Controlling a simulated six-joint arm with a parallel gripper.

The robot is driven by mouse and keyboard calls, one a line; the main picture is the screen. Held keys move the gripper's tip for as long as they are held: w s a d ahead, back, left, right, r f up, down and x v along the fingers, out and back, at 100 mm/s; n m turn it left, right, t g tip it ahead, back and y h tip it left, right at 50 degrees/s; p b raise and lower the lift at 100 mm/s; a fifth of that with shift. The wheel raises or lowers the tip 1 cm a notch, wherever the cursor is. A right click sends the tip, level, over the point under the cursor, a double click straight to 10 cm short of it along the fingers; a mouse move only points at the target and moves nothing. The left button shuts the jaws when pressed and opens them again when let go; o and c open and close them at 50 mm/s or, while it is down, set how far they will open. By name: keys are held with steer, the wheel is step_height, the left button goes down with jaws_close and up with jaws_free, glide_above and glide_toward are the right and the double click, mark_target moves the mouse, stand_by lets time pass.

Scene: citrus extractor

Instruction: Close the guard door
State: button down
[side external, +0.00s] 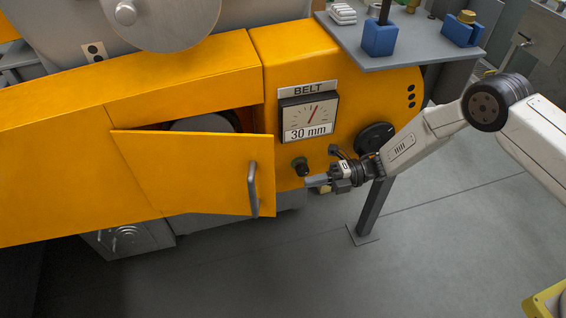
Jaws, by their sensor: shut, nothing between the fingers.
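The guard door (195,175) is a flat orange panel on the front of the orange machine. It stands partly open, tilted away from its opening, with a dark gap and a grey round part (205,124) showing above its top edge. A grey bar handle (253,188) stands upright near the door's right edge. My gripper (308,182) is to the right of the handle, apart from it, pointing left. Its fingers are shut and empty, just below a small dark knob on the machine.
A belt gauge (309,117) reading 30 mm sits above my gripper. A black knob (300,166) and a larger black dial (375,138) are close to my gripper and arm. A grey shelf (400,55) with blue blocks is above. Grey floor lies open below.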

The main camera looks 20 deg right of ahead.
steer(key=s+a+r+m+t+h, duration=0.25)
steer(key=s+a+m+t, duration=0.25)
steer(key=a+m+t, duration=0.45)
steer(key=s+d+m+t+h, duration=0.1)
steer(key=s+m+t+h, duration=0.2)
steer(key=s+t+h, duration=0.3)
steer(key=s+h, duration=0.1)
steer(key=s, duration=0.1)
steer(key=shift+s+d+f+h, duration=0.15)
steer(key=shift+s+d+h, duration=0.2)
steer(key=shift+d, duration=0.05)
glide_toward(259, 179)
steer(key=w+a, duration=0.2)
steer(key=a, duration=0.2)
steer(key=shift+w+d, duration=0.35)
steer(key=shift+w, duration=0.55)
steer(key=shift+w+d, duration=0.3)
steer(key=shift+w, duration=0.65)
